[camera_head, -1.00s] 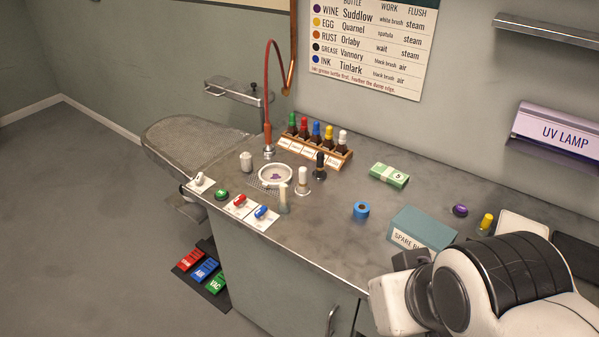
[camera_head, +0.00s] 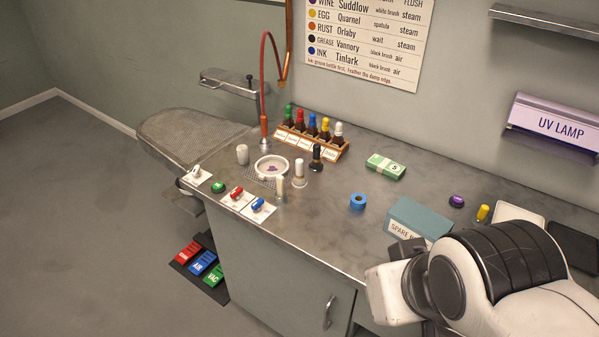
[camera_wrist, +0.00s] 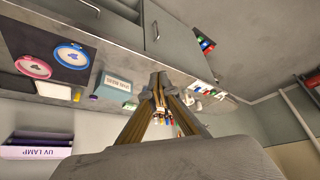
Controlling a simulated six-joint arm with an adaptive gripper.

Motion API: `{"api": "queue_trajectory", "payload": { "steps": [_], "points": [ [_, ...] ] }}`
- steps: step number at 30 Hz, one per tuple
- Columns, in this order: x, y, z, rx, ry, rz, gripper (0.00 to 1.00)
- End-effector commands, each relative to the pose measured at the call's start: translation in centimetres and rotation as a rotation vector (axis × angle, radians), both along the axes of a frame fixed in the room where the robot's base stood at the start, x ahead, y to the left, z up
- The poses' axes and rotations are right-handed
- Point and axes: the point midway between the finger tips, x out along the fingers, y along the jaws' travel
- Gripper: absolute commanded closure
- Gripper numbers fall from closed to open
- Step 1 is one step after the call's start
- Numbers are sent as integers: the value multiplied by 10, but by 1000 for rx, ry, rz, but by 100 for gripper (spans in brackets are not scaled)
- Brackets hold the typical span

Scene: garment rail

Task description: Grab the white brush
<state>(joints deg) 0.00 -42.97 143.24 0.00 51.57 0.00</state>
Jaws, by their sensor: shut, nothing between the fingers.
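The white brush (camera_head: 300,172) stands upright on the grey counter in the head view, just right of a round white dish (camera_head: 271,168). A similar black brush (camera_head: 316,157) stands close behind it to the right. My gripper (camera_wrist: 158,80) shows in the wrist view with its fingers together and nothing between them. In the head view my arm is at the lower right, well away from the brush, and the fingertips are not clearly seen. I cannot pick out the white brush surely in the wrist view.
A pale upright piece (camera_head: 280,187) stands just in front-left of the brush. A bottle rack (camera_head: 325,146) is behind. Switches (camera_head: 258,207) line the front edge.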

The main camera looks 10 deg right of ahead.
Motion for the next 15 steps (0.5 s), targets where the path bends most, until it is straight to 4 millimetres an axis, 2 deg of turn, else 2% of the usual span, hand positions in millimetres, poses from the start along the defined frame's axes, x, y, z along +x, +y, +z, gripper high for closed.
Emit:
{"api": "queue_trajectory", "payload": {
  "steps": [4,8,9,15],
  "points": [
    [0,0,0,0,0,0,100],
    [0,0,0,0,0,0,66],
    [0,0,0,0,0,0,64],
    [0,0,0,0,0,0,64]
  ]
}}
